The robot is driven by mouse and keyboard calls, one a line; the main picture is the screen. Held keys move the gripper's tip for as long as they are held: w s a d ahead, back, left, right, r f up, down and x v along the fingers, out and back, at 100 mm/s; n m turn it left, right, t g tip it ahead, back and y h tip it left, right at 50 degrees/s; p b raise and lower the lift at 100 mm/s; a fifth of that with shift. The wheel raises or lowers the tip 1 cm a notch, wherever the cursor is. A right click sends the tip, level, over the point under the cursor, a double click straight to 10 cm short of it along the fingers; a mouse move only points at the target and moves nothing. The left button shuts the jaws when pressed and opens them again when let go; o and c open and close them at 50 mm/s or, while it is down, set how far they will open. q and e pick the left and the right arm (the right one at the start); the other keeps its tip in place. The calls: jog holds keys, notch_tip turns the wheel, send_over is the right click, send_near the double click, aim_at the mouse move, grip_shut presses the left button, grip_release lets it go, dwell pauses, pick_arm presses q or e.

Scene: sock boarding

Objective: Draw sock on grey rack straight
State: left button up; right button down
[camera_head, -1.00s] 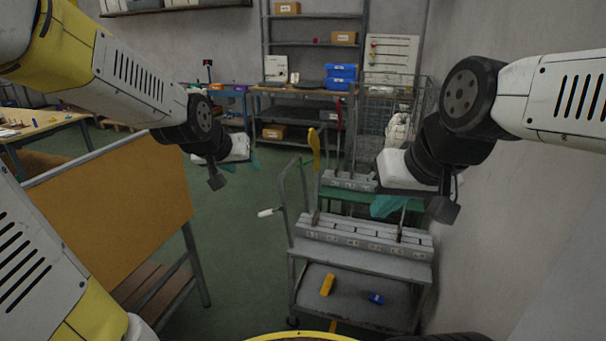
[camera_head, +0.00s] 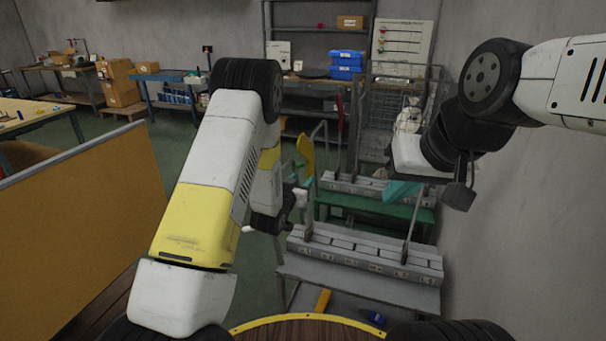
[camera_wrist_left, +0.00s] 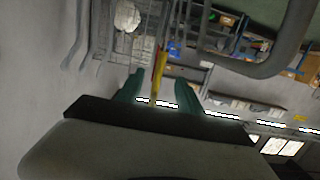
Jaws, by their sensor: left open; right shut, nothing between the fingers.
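The yellow sock (camera_head: 306,153) stands up at the top of the left upright of the near grey rack (camera_head: 370,255); a fold or its exact seat on the upright cannot be made out. My left gripper (camera_head: 297,175) is close beside the sock, partly hidden by my own arm. In the left wrist view its two teal fingers (camera_wrist_left: 160,92) are open, with the yellow sock (camera_wrist_left: 159,72) showing between them, not visibly gripped. My right gripper (camera_head: 400,191) is shut and empty, above the right end of the grey rack.
The grey rack stands on a grey cart (camera_head: 340,280), with a yellow item (camera_head: 323,301) and a blue item (camera_head: 376,317) below. A green cart (camera_head: 380,207) with another rack is behind. A brown panel (camera_head: 80,215) stands left; a wall is close on the right.

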aim_at(308, 173)
pick_arm(q)
jog(key=shift+x, duration=4.35)
grip_shut()
jog(key=shift+f, duration=0.2)
grip_release()
jog(key=shift+s+r, duration=0.1)
